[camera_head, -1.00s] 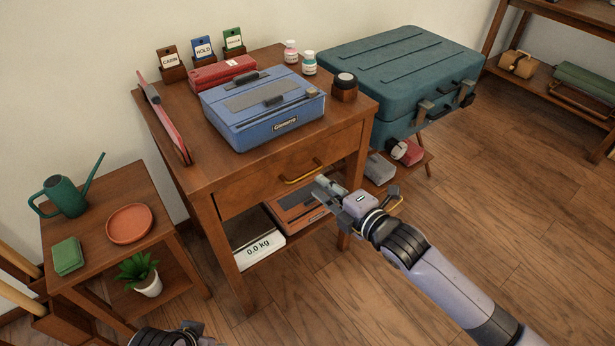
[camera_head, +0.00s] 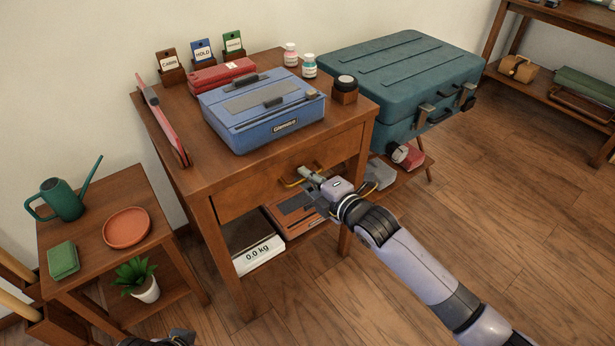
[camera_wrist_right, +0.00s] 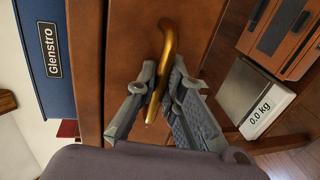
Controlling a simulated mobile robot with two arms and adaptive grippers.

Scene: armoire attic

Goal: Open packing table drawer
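The packing table (camera_head: 200,165) is a wooden table with one drawer (camera_head: 245,190) under its top. The drawer front looks flush with the frame. Its brass handle (camera_head: 291,184) is partly hidden by my right gripper (camera_head: 311,176) in the head view. In the right wrist view the brass handle (camera_wrist_right: 168,42) passes between the two fingers of my right gripper (camera_wrist_right: 164,75), which look closed against it. The drawer front (camera_wrist_right: 125,45) is just beyond the fingers. Of my left arm, only a dark part shows at the bottom edge; its fingers cannot be made out.
A blue case (camera_head: 262,110) and a red case (camera_head: 222,75) lie on the tabletop. A scale (camera_head: 258,254) and a brown box (camera_head: 296,212) sit on the shelf below. A teal suitcase (camera_head: 400,75) stands right, a side table (camera_head: 95,215) left. Floor in front is open.

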